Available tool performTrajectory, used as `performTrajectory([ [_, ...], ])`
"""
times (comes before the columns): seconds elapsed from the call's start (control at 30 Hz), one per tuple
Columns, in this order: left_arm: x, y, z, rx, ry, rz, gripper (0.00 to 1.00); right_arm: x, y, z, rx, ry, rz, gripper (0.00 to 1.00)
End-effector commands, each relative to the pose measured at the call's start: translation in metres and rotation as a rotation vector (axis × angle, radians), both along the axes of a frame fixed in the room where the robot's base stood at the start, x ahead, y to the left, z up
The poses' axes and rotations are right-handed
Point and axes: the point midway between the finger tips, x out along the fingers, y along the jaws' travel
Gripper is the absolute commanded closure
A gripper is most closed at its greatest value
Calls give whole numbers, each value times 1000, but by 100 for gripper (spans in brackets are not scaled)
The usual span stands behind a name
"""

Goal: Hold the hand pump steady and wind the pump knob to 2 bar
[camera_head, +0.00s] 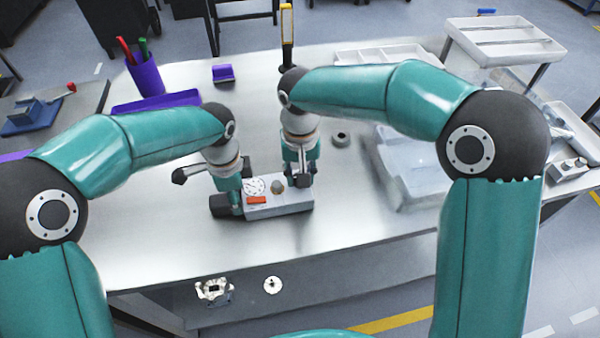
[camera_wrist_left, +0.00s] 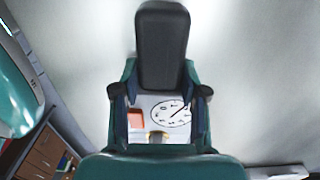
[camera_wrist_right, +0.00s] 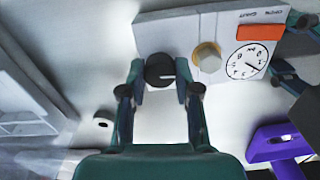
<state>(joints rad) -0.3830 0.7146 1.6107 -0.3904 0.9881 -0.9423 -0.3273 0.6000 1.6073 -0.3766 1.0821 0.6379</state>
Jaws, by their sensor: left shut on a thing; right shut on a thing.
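The hand pump (camera_head: 285,209) is a pale grey box lying on the table, with a white dial gauge (camera_head: 255,186), an orange label (camera_head: 256,200) and a brass-coloured fitting (camera_wrist_right: 207,58) on top. My left gripper (camera_head: 230,197) is shut on the black grip (camera_wrist_left: 162,45) at the pump's left end. My right gripper (camera_head: 301,178) is shut on the dark round pump knob (camera_wrist_right: 159,70) at the right end; a pale mark shows on the knob. The gauge needle shows in the right wrist view (camera_wrist_right: 246,61), but its figures are too small to read surely.
A purple cup (camera_head: 146,77) with pens stands at the back left, near a purple tray (camera_head: 155,103). The table in front is clear.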

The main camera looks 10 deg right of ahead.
Motion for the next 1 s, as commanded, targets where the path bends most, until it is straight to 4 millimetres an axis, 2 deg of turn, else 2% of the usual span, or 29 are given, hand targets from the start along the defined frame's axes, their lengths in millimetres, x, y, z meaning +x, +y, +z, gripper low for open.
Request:
performTrajectory([
  [0.33,0,0,0,0,1,-1,100,1,0,1,1,-2,-158,100],
  [0.87,0,0,0,1,1,-1,100,1,0,1,2,-2,-183,100],
  [0.9,0,0,0,1,1,-1,100,1,0,1,1,-2,-183,63],
  [1.0,0,0,0,0,1,-1,100,0,0,1,1,-2,-182,46],
])
